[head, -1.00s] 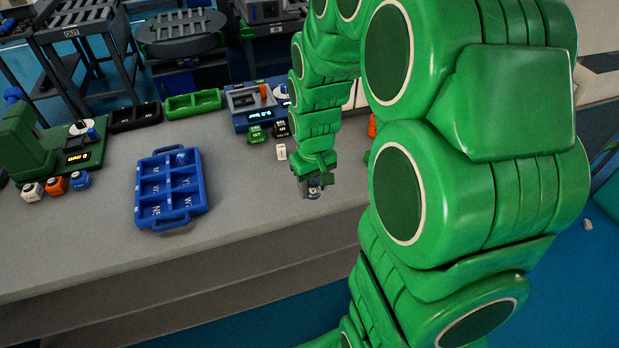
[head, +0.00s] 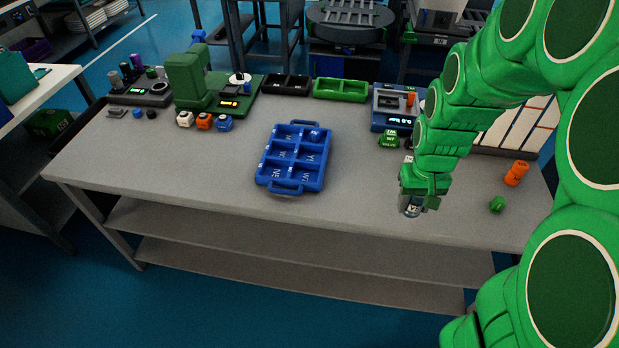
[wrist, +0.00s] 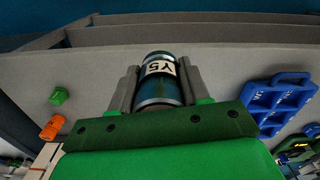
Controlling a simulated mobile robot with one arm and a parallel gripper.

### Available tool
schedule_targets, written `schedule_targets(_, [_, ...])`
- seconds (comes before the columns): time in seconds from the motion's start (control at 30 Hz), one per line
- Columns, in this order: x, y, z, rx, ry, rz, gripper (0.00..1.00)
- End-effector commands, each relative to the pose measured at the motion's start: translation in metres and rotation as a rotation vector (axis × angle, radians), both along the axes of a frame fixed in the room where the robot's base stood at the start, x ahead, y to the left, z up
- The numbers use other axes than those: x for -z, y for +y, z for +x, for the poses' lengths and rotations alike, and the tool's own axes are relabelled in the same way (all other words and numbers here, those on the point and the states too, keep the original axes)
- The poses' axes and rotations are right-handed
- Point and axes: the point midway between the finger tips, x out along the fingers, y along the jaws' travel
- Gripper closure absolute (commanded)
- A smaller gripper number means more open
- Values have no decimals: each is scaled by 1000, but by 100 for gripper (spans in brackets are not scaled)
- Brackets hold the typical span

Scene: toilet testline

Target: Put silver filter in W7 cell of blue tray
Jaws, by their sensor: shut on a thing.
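My gripper (head: 411,208) is shut on the silver filter (head: 411,210) above the right part of the bench near its front edge. The front right cell's label looks like W7, and that cell looks empty. A blue item (head: 315,134) sits in the back right cell.
A scale (head: 390,117) and green (head: 340,89) and black (head: 287,84) bins line the back. A green machine (head: 188,80) stands at left. The bench between gripper and tray is clear.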

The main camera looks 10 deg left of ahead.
Motion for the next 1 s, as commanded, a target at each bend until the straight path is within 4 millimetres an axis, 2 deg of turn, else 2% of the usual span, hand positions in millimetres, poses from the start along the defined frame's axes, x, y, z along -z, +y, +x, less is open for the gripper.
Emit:
schedule_targets(0.3, [-2, 69, 28, -15, 3, -3, 86])
schedule_targets(0.6, [-4, 142, 42, -29, 2, -2, 86])
schedule_targets(0.8, [-5, 188, 43, -39, 3, 0, 86])
schedule_targets(1.0, [-6, 216, 42, -43, 5, 2, 86])
